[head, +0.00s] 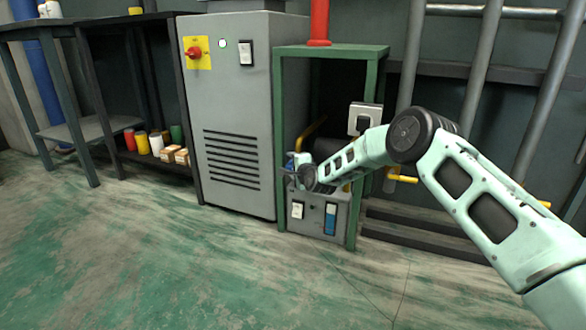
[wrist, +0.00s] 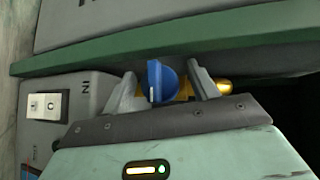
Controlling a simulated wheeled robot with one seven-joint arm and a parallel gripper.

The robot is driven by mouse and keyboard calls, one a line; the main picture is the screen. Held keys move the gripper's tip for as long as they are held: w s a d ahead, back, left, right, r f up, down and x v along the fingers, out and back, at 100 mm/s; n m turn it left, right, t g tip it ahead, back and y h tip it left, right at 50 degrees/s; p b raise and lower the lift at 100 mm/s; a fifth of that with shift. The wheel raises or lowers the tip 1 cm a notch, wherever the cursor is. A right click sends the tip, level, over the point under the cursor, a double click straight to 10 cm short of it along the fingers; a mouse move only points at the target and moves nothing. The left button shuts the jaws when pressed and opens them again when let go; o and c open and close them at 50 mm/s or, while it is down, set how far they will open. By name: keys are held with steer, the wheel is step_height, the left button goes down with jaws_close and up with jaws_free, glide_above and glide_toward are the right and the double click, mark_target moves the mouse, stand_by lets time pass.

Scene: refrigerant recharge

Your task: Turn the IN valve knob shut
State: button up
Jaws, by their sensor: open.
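The blue valve knob (wrist: 160,80) stands between the two grey fingers of my gripper (wrist: 165,76) in the wrist view. The fingers are open, one on each side of it; I cannot tell whether either touches it. Brass-yellow fittings (wrist: 222,87) show beside and behind the knob. In the head view my gripper (head: 299,172) is at the grey machine (head: 311,218) inside the green frame, and the knob is mostly hidden there. Part of a label, a letter N (wrist: 86,170), shows on the machine in the wrist view.
A rocker switch (wrist: 45,105) is on the machine's face. A tall grey cabinet with a red-knobbed yellow panel (head: 196,53) stands left of the frame. The floor in front is clear.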

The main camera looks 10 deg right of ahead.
steer(key=shift+c, duration=0.3)
steer(key=c, duration=0.9)
steer(key=shift+r+g+p, duration=0.3)
steer(key=shift+r+p, duration=0.05)
steer(key=shift+p, duration=0.9)
steer(key=shift+c, duration=0.2)
steer(key=n+p, duration=0.1)
steer(key=p, duration=0.1)
steer(key=shift+g+h+p, duration=0.35)
steer(key=shift+g+h, duration=0.05)
steer(key=g+p, duration=0.1)
steer(key=p, duration=0.2)
steer(key=shift+f+n+h, duration=0.15)
steer(key=shift+n+h, duration=0.15)
steer(key=shift+n, duration=0.1)
steer(key=shift+f+h+p, duration=0.2)
steer(key=shift+h+p, duration=0.1)
steer(key=shift+p, duration=0.35)
